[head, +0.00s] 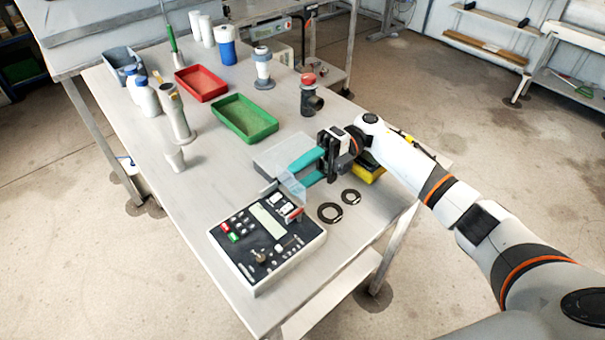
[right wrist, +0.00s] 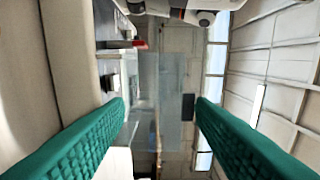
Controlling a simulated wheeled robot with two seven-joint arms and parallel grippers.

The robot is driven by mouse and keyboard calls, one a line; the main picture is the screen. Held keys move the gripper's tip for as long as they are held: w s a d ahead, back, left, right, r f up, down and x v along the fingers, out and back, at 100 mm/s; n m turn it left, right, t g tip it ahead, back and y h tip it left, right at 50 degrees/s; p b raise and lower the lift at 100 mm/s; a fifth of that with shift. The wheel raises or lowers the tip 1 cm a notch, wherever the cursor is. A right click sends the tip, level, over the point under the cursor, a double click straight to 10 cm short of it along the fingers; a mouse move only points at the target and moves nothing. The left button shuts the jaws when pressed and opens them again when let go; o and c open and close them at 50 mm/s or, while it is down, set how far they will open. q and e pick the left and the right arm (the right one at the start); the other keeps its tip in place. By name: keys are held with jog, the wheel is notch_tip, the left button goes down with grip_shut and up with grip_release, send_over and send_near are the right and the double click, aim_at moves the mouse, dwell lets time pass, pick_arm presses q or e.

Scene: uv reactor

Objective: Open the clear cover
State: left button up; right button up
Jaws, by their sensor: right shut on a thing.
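The control box (head: 237,255) with a dark panel, buttons and a small screen stands at the near end of the table. The clear cover (head: 293,188) is a small see-through pane raised at a tilt above the box's far right corner, by a red and white switch (head: 293,212). My right gripper (head: 297,171) has teal fingers and is shut on the clear cover. In the right wrist view the pane (right wrist: 165,95) shows faintly between the two teal fingers (right wrist: 160,112). My left gripper is not in view.
Two black rings (head: 330,212) lie right of the control box. A grey flat plate (head: 270,160) lies behind my fingers. A green tray (head: 245,120), a red tray (head: 201,84) and several bottles stand farther back. A yellow thing (head: 370,174) is beside my wrist.

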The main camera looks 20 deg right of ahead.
jog(key=o, duration=1)
jog(key=b+v, duration=0.2)
jog(key=v, duration=0.5)
jog(key=shift+a+f+b, duration=0.1)
jog(key=shift+b, duration=0.2)
jog(key=shift+w+d, duration=0.1)
jog(key=shift+d, duration=0.25)
